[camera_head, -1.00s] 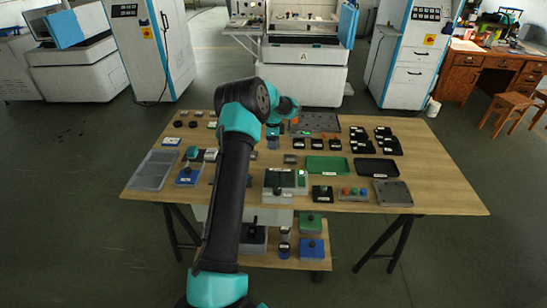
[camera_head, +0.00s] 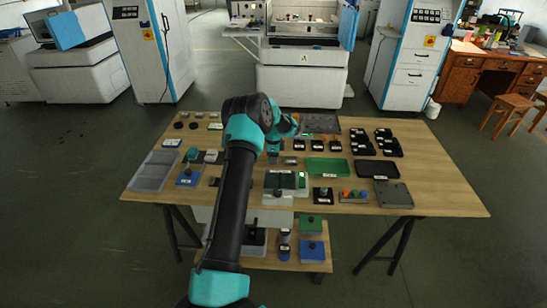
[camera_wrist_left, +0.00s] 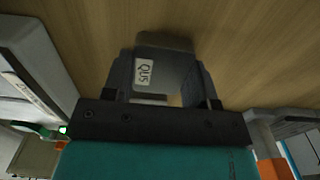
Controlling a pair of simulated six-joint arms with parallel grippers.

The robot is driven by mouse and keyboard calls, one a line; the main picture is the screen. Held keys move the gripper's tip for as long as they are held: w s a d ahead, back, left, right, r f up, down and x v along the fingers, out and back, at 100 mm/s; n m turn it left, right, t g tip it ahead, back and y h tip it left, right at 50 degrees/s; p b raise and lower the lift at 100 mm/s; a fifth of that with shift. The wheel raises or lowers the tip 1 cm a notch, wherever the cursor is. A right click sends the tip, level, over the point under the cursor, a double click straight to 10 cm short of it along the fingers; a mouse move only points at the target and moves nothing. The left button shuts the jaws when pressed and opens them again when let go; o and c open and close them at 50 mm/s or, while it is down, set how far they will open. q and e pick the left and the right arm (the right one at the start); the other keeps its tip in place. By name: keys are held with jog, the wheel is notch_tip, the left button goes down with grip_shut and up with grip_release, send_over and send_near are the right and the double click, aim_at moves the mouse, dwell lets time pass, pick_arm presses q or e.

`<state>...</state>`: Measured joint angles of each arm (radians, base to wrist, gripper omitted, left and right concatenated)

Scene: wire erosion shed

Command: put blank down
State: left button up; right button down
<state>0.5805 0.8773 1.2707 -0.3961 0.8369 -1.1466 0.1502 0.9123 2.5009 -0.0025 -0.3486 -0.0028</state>
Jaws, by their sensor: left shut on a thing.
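My left gripper (camera_head: 273,158) is low over the middle of the table, left of the green tray. In the left wrist view my left gripper (camera_wrist_left: 165,92) is shut on a grey block, the blank (camera_wrist_left: 175,68), which has a white label with dark letters. Wood table top shows close beyond it. I cannot tell whether the blank touches the table. In the head view the blank is too small and covered to make out. My right gripper is not in view.
The wooden table (camera_head: 435,190) holds a green tray (camera_head: 328,167), a black tray (camera_head: 377,168), a clear grey tray (camera_head: 154,170) and a dark perforated plate (camera_head: 320,123). Small grey and black blocks stand near my gripper. Bare wood shows at the table's right end.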

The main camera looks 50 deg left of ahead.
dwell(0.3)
pick_arm(q)
jog(key=o, duration=1.2)
jog(key=shift+f, duration=0.15)
notch_tip(320, 180, up, 12)
jog(key=shift+r, duration=0.15)
